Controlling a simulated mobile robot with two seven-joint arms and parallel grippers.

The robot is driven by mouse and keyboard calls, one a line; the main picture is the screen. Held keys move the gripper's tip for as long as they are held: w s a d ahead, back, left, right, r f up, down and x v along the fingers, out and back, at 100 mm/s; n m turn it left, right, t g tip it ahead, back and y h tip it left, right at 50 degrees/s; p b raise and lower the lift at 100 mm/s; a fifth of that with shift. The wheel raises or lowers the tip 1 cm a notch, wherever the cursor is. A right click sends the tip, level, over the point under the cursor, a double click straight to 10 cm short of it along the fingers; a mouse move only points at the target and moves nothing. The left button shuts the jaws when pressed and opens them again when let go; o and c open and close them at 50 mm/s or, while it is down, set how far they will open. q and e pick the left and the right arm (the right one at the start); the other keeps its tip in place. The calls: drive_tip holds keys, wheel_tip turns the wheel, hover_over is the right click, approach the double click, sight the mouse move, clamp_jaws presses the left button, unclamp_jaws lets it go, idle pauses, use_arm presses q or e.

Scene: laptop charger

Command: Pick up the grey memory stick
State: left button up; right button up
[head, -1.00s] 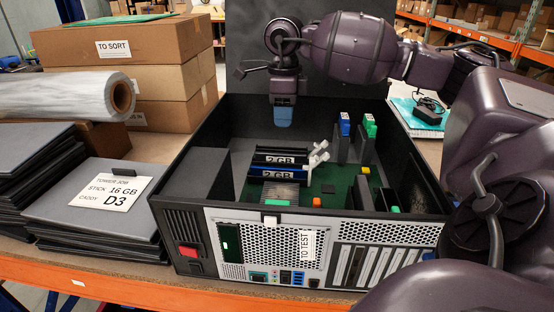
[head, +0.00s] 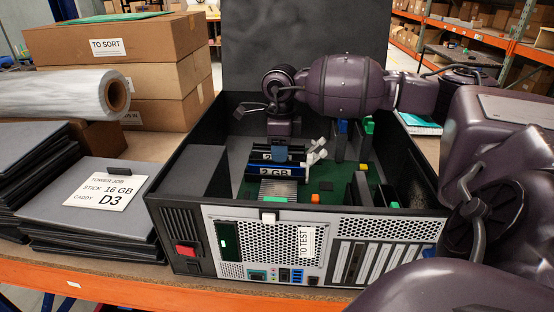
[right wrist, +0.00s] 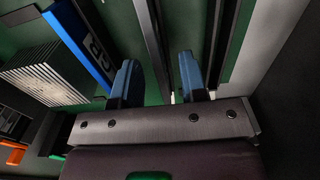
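A blue memory stick marked 2 GB (head: 287,172) stands in a slot inside the open computer case (head: 195,175). A dark grey to black stick (head: 258,155) stands just behind it, its label partly hidden by my fingers. In the right wrist view the blue stick (right wrist: 80,42) is at upper left, and dark stick edges (right wrist: 152,45) run between and above the fingertips. My right gripper (head: 279,150) points down over the sticks. Its two blue fingers (right wrist: 158,80) are apart, with no firm grip visible. I cannot tell whether they touch a stick. My left gripper is out of view.
White latches (head: 317,153) stand at the right ends of the slots. Dark upright pieces with blue (head: 343,127) and green (head: 369,126) tops stand further right. The case walls surround the gripper. A paper label reading 16 GB, D3 (head: 110,187) lies on a stack at left.

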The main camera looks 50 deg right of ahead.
clamp_jaws()
drive_tip(key=shift+r, duration=0.15)
